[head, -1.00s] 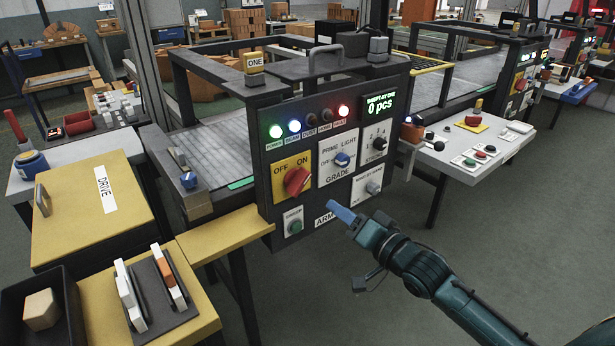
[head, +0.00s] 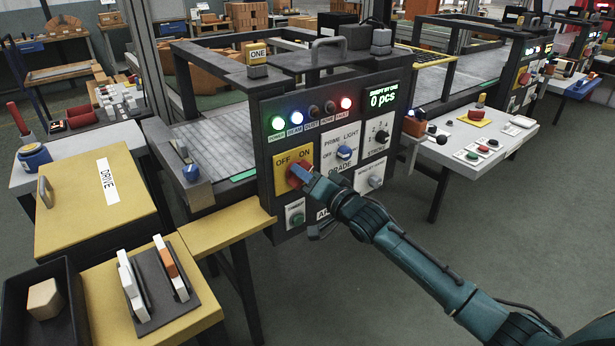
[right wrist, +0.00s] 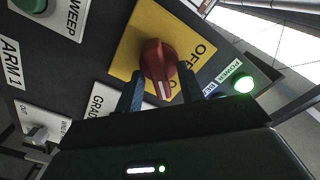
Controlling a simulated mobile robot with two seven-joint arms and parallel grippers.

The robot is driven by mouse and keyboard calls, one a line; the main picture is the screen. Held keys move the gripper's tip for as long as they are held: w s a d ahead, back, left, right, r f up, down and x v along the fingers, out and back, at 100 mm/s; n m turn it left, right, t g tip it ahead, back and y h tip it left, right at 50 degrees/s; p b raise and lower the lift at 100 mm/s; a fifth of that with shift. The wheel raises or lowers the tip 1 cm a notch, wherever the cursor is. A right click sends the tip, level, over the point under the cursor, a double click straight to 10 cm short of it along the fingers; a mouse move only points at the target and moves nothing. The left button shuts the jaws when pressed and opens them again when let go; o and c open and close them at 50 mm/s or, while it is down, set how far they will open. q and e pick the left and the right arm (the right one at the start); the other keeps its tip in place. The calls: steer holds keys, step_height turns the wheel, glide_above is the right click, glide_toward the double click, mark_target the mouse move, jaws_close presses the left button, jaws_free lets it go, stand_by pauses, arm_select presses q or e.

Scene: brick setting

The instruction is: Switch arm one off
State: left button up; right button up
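The red rotary knob (head: 292,180) sits on a yellow OFF/ON plate (head: 281,167) on the dark control panel marked ONE. It also shows in the right wrist view (right wrist: 156,60), where its white mark points toward the ON lettering. My right gripper (head: 303,175) is at the knob and partly hides it in the head view. In the right wrist view its two blue fingers (right wrist: 161,90) are apart, one on each side of the knob; I cannot tell whether they touch it. My left gripper is not in view.
The PRIME LIGHT/GRADE switch (head: 344,152) is right of the red knob, and a green sweep button (head: 297,219) is below. The green power lamp (head: 278,123) is lit above. A yellow ledge (head: 226,230) juts out at the panel's lower left. Open floor lies right.

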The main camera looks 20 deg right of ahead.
steer(key=shift+c, duration=0.5)
jaws_close()
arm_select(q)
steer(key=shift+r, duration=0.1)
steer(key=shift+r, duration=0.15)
arm_select(e)
steer(key=shift+n, duration=0.3)
arm_select(q)
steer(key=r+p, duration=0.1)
steer(key=p, duration=0.1)
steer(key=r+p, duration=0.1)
steer(key=p, duration=0.1)
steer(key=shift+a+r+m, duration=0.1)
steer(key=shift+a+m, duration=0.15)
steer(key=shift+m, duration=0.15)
arm_select(e)
steer(key=n, duration=1.7)
steer(key=shift+s+a, duration=0.1)
steer(key=shift+a, duration=0.25)
steer(key=shift+n, duration=0.3)
